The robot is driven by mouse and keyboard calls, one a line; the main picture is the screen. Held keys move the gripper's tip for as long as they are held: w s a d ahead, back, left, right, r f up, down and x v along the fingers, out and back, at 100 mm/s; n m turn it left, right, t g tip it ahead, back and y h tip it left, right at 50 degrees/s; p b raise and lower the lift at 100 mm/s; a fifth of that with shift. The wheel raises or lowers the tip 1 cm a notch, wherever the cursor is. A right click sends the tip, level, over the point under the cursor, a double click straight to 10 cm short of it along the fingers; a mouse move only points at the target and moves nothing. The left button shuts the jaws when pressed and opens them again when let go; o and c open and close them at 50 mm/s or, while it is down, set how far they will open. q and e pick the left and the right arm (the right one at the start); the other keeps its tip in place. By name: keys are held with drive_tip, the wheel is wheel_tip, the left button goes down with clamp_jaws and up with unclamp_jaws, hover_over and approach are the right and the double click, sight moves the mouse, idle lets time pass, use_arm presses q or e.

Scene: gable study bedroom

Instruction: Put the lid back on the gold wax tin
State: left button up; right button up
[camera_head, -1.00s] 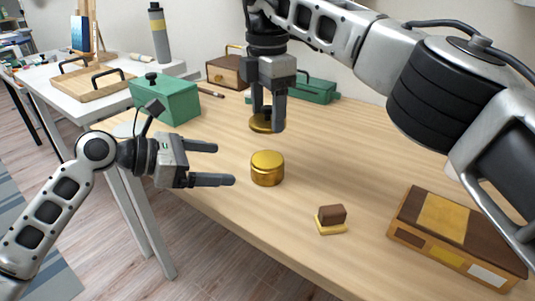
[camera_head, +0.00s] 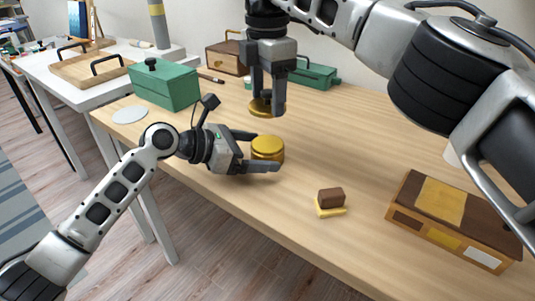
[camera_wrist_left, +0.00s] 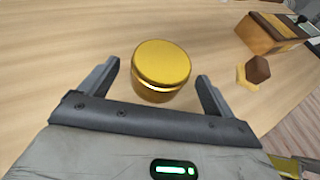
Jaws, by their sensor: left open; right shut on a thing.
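The gold wax tin (camera_head: 268,148) stands upright on the wooden table. In the left wrist view the tin (camera_wrist_left: 161,68) lies between and slightly beyond the fingertips. My left gripper (camera_head: 259,151) is open, with one finger on each side of the tin; I cannot tell whether either touches it. The gap between lid and table is hard to judge.
A brown block on a yellow base (camera_head: 331,203) sits right of the tin, with a brown and yellow box (camera_head: 440,225) further right. A green box (camera_head: 163,86) stands at the left, a green case (camera_head: 315,74) and wooden box (camera_head: 226,58) behind. The table's front edge is close.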

use_arm(q)
drive_tip(key=shift+x, duration=1.2)
drive_tip(key=c, duration=1.5)
use_arm(e)
hover_over(267, 144)
drive_tip(key=shift+w+f, duration=0.15)
drive_tip(key=shift+f, duration=2.35)
drive_tip(key=shift+f, duration=0.9)
drive_tip(key=shift+f, duration=0.6)
drive_tip(key=o, duration=1)
drive_tip(key=shift+o, duration=0.2)
